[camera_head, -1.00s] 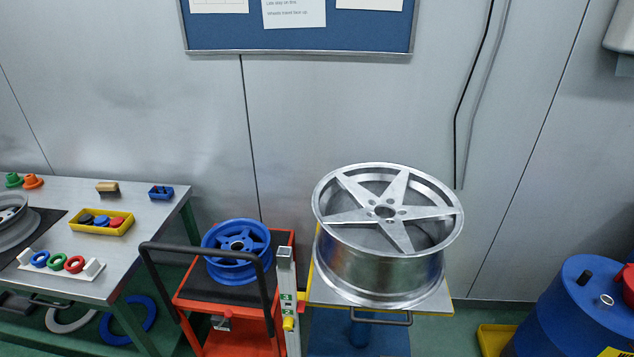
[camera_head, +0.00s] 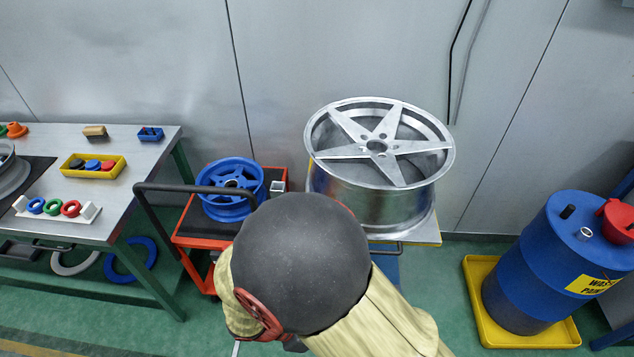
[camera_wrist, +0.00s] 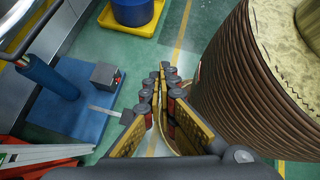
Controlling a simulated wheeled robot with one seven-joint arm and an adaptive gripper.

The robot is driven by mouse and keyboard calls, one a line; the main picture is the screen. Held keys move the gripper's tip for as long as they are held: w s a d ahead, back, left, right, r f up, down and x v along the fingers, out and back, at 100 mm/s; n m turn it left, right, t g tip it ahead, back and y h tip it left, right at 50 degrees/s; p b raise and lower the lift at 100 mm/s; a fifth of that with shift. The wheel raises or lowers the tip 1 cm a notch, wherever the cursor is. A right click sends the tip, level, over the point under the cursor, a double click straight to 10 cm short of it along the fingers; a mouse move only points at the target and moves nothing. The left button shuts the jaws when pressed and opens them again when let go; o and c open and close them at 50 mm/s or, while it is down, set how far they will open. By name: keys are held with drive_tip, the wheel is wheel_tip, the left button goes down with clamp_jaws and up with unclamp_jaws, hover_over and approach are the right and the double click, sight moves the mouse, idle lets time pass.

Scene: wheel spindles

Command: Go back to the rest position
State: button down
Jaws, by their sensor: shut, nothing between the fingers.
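My gripper (camera_wrist: 160,82) shows in the wrist view with its fingers together and nothing between them. It hangs over the green floor, clear of objects. In the head view my arm, with a dark round joint and tan cover, fills the lower middle, and I cannot make out the fingers there. A large silver wheel (camera_head: 408,202) lies face up on the lift table (camera_head: 430,234) behind my arm. A blue wheel (camera_head: 225,207) lies on the red cart (camera_head: 186,240), which my arm partly hides.
A workbench (camera_head: 142,160) at left holds a yellow bin (camera_head: 72,171) and a white ring rack (camera_head: 24,208). A blue barrel (camera_head: 522,282) stands in a yellow tray (camera_head: 478,285) at right. The lift's blue base (camera_wrist: 60,112) shows in the wrist view. Green floor (camera_head: 450,285) is clear between lift and barrel.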

wheel_tip(320, 180, up, 15)
drive_tip(key=d+m+g+y, duration=0.1)
drive_tip(key=d+m+y, duration=0.1)
drive_tip(key=m+y, duration=0.95)
drive_tip(key=d+r+m+t+h, duration=0.1)
drive_tip(key=d+r+m+t, duration=0.1)
drive_tip(key=d+r+m, duration=0.2)
drive_tip(key=d+r+m+t, duration=0.3)
drive_tip(key=d+r+m, duration=0.2)
drive_tip(key=r, duration=0.6)
drive_tip(key=shift+w+d+h, duration=0.25)
drive_tip(key=shift+d+h, duration=0.1)
drive_tip(key=shift+d, duration=0.55)
drive_tip(key=c, duration=2.6)
unclamp_jaws()
